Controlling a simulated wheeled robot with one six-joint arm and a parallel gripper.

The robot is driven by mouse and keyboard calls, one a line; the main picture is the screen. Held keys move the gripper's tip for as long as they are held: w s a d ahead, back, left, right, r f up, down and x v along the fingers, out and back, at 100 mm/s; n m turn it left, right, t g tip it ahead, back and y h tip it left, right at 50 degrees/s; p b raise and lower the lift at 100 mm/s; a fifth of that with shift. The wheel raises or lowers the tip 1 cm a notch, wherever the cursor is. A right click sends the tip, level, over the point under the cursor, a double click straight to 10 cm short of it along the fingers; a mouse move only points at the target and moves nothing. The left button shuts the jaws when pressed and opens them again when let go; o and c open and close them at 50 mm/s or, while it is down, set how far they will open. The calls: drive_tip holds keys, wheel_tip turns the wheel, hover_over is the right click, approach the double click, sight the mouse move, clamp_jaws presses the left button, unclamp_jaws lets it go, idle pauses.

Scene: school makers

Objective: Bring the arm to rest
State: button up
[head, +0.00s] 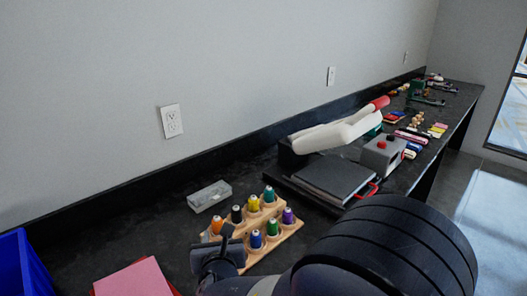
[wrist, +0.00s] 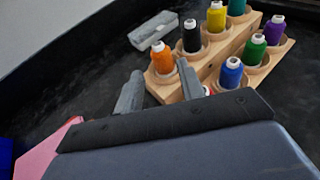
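My gripper (head: 224,240) is over the dark bench at the near left end of a wooden thread rack, in front of it in the head view. In the wrist view its two fingers (wrist: 160,88) stand apart with nothing held between them. The stepped wooden rack (head: 287,232) holds several spools, among them an orange spool (wrist: 162,58) beyond the fingers and a blue spool (wrist: 231,75) to their right. A red-and-white bit behind the right finger is mostly hidden.
A pink sheet stack (head: 135,280) and a blue bin (head: 22,265) are at the near left. A heat press (head: 335,175) stands to the right, with more items along the bench (head: 165,225).

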sight(217, 217)
drive_tip(key=x, duration=0.9)
drive_tip(key=shift+w+f, duration=0.1)
drive_tip(key=shift+w, duration=0.15)
wheel_tip(217, 217, up, 4)
drive_tip(key=shift+w+p, duration=0.1)
drive_tip(key=shift+p, duration=0.35)
drive_tip(key=shift+a+r, duration=0.1)
drive_tip(key=shift+r, duration=0.55)
